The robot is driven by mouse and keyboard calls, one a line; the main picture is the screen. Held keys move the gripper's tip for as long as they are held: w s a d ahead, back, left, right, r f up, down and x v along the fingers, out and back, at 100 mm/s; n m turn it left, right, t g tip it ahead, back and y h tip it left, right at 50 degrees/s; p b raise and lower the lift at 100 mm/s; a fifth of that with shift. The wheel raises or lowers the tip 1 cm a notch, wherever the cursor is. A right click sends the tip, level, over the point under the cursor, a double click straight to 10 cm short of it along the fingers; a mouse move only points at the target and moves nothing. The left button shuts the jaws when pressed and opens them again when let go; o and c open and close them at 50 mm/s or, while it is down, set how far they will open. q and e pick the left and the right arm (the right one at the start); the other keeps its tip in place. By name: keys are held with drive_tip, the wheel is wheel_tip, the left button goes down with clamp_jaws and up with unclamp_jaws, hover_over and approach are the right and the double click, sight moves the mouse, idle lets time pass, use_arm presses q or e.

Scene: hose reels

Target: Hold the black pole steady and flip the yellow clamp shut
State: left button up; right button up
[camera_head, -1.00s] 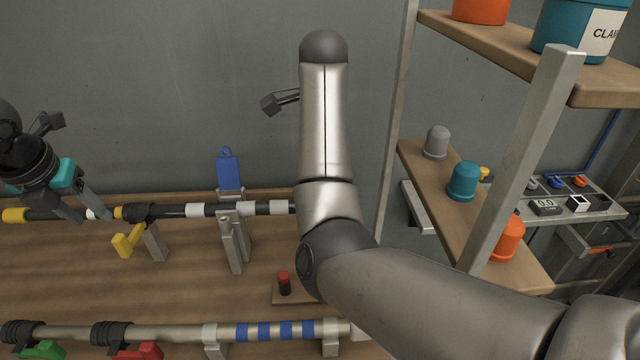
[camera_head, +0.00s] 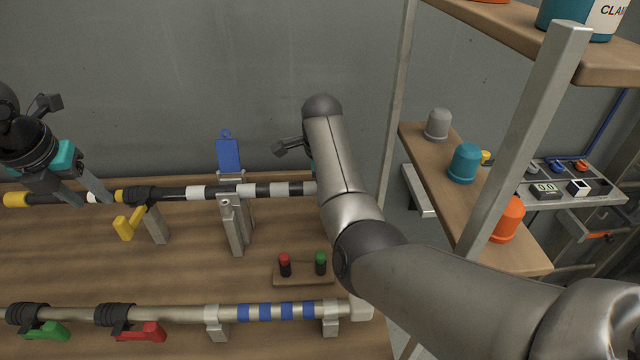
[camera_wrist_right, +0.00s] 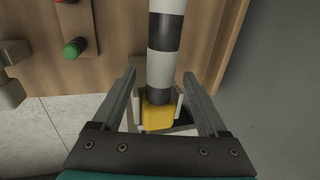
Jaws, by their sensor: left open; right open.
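The black pole (camera_head: 258,190) with white bands runs left to right along the back of the bench. The yellow clamp (camera_head: 128,224) has a black collar around the pole, and its yellow lever hangs down toward the front. My left gripper (camera_head: 88,192) is open, its fingers at the pole left of the clamp; contact is unclear. My right gripper (camera_wrist_right: 159,78) is open, its fingers on either side of the pole (camera_wrist_right: 165,60) near the yellow end cap (camera_wrist_right: 158,115). In the head view my right arm hides that end and most of the right gripper.
A blue tag (camera_head: 228,155) stands behind a grey pole support (camera_head: 232,225). Red (camera_head: 285,262) and green (camera_head: 320,260) buttons sit on a small block. A front pole (camera_head: 185,314) carries green (camera_head: 45,332) and red (camera_head: 145,332) clamps. A wooden shelf (camera_head: 480,220) stands at right.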

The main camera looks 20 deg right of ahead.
drive_tip(key=shift+c, duration=0.4)
clamp_jaws()
idle(0.4)
idle(0.7)
